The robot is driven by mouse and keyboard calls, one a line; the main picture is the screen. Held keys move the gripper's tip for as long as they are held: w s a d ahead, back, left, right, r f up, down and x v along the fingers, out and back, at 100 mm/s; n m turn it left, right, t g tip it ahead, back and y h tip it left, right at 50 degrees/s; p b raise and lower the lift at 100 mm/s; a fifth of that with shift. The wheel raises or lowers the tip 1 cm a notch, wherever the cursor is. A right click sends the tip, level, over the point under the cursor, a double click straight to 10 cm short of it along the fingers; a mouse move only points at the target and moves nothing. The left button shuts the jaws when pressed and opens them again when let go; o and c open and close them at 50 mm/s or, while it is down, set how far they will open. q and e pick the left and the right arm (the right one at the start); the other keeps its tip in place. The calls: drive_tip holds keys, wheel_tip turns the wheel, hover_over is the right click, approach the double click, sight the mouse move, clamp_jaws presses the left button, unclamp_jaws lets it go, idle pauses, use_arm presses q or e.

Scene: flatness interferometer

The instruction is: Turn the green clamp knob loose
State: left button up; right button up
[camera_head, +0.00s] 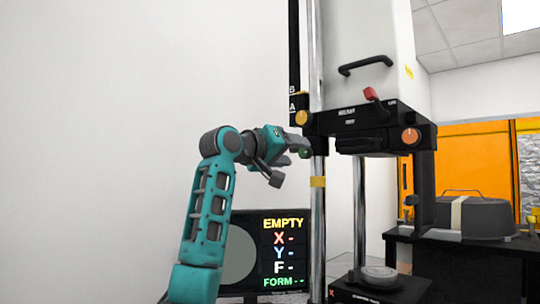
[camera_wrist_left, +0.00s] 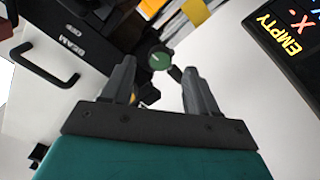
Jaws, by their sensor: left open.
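The green clamp knob (camera_head: 305,153) is small and sits beside the chrome column, just right of my left gripper (camera_head: 290,160) in the head view. In the left wrist view the round knob (camera_wrist_left: 160,60) shows its green face with a light mark, between and just beyond the fingertips of my left gripper (camera_wrist_left: 158,70). The jaws are open, with clear space on either side of the knob. I see no contact with it. My right gripper is in neither view.
The interferometer's black head (camera_head: 365,125) carries a red lever (camera_head: 371,94) and orange knobs (camera_head: 410,136). A screen (camera_head: 283,238) reading EMPTY stands below my arm. A round disc (camera_head: 379,275) rests on the black base. A grey case (camera_head: 470,215) sits on the right bench.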

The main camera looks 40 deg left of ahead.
use_arm(q)
drive_tip(key=s+b, duration=0.1)
drive_tip(key=s, duration=0.7)
drive_tip(key=shift+s+a, duration=0.35)
